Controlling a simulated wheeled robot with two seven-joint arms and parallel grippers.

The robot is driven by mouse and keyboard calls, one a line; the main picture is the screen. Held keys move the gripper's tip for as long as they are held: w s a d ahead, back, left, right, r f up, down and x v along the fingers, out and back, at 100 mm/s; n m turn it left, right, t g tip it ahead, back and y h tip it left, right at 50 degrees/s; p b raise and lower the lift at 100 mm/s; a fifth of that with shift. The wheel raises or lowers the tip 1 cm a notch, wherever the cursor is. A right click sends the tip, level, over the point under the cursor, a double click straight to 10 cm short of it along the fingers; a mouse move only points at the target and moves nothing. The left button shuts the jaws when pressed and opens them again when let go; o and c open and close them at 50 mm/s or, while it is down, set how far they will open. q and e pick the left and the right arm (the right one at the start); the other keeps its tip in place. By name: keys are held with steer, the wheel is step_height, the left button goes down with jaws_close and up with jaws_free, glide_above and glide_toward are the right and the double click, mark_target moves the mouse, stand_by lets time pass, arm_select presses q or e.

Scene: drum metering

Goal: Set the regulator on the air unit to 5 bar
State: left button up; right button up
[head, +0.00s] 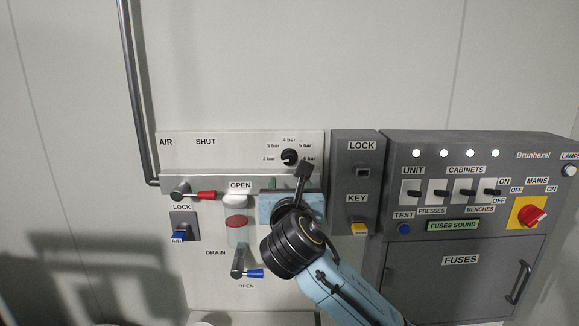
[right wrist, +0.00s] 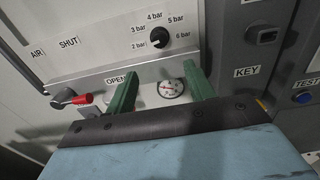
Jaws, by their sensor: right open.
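The regulator knob (head: 289,157) is small, round and black, on the upper right of the pale air unit (head: 230,148). Labels from 2 bar to 6 bar ring it. In the right wrist view the knob (right wrist: 160,38) shows clear of the fingers, beyond their tips. Its pointer is too small to read surely. A round white gauge (right wrist: 171,88) with a red needle shows between the fingers; its reading is unclear. My right gripper (head: 304,168) is open and empty, just below and right of the knob in the head view. It also shows in the right wrist view (right wrist: 161,70).
A red-handled valve (head: 205,195) is at the unit's left, with a blue drain handle (head: 254,273) lower down. A grey lock and key box (head: 357,185) stands close on the right, then the fuse panel (head: 465,200). The wall above is clear.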

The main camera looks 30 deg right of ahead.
mark_target(289, 162)
steer(key=p+x, duration=0.2)
steer(key=x, duration=1.1)
steer(key=shift+a, duration=0.1)
steer(key=c, duration=1)
steer(key=shift+o, duration=0.2)
